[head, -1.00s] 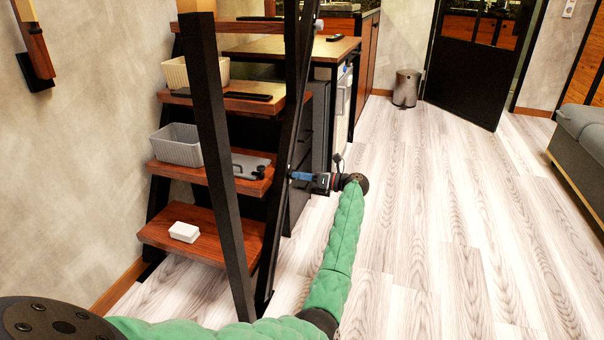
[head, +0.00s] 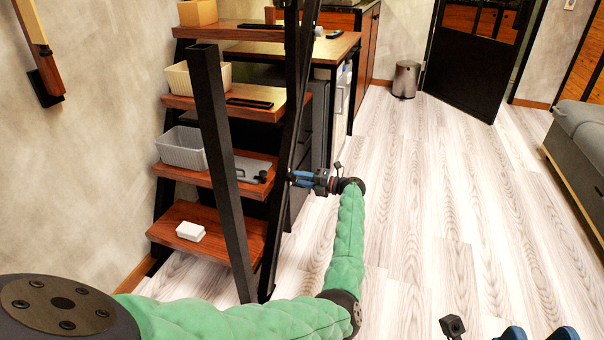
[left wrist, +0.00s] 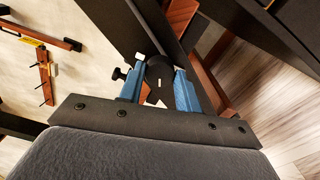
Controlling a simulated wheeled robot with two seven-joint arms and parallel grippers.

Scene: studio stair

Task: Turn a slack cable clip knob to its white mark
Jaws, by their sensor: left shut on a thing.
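My left gripper (head: 300,180) reaches the black sloping stair rail (head: 285,150). In the left wrist view its blue fingers (left wrist: 160,88) are closed around a dark round knob (left wrist: 158,68) beside a black beam. A small pale mark (left wrist: 158,84) shows just below the knob; I cannot tell whether the knob lines up with it. In the head view the knob is hidden or too small to see. My right gripper (head: 540,334) shows only its two blue fingertips at the bottom edge, apart and with nothing visible between them.
Wooden steps carry a cream basket (head: 195,78), a grey basket (head: 182,150), a grey plate (head: 248,167) and a white box (head: 190,231). A black post (head: 220,165) stands in front of them. A sofa (head: 580,130) is at right. The floor between is clear.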

